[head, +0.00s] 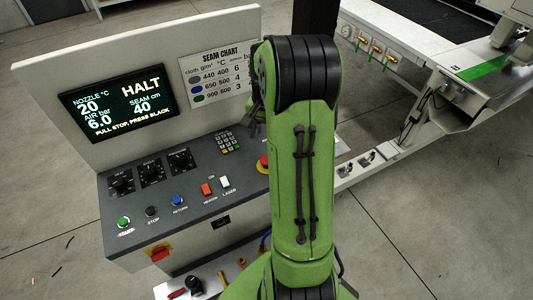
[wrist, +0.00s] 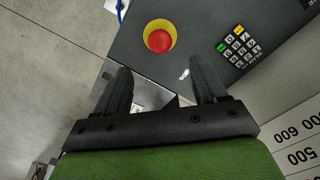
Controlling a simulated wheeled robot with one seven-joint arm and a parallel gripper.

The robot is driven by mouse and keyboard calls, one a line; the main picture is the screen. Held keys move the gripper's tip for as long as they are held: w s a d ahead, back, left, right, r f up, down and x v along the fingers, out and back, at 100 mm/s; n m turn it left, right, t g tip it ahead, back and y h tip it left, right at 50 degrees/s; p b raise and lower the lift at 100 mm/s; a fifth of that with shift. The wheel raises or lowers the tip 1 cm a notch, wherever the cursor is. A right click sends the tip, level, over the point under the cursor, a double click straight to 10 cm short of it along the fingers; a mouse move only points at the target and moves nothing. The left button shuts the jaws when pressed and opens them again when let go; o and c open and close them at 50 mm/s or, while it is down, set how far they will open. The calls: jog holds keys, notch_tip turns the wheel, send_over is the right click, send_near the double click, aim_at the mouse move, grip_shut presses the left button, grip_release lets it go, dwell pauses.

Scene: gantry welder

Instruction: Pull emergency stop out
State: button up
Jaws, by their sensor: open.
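The emergency stop is a red mushroom button (wrist: 159,41) on a yellow round base (wrist: 174,29), set on the dark control panel. In the wrist view it lies beyond my fingertips, a little left of the line midway between them. In the head view only its left edge (head: 263,163) shows, since my green arm hides the rest. My gripper (wrist: 163,75) is open and empty, its two dark fingers apart and not touching the button. In the head view the gripper is mostly hidden behind the arm. The screen (head: 118,103) reads HALT and "PULL STOP, PRESS BLACK".
The panel (head: 190,225) also carries a keypad (wrist: 239,46), several knobs, a green button (head: 124,222), a black STOP button (head: 151,212), a blue button (head: 177,201) and two rocker switches. A seam chart (head: 215,75) stands upright behind it.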

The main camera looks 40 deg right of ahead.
jog(key=f, duration=1)
jog(key=shift+w+d+f+b, duration=0.1)
jog(key=shift+d+f+b, duration=0.15)
jog(key=shift+b, duration=0.05)
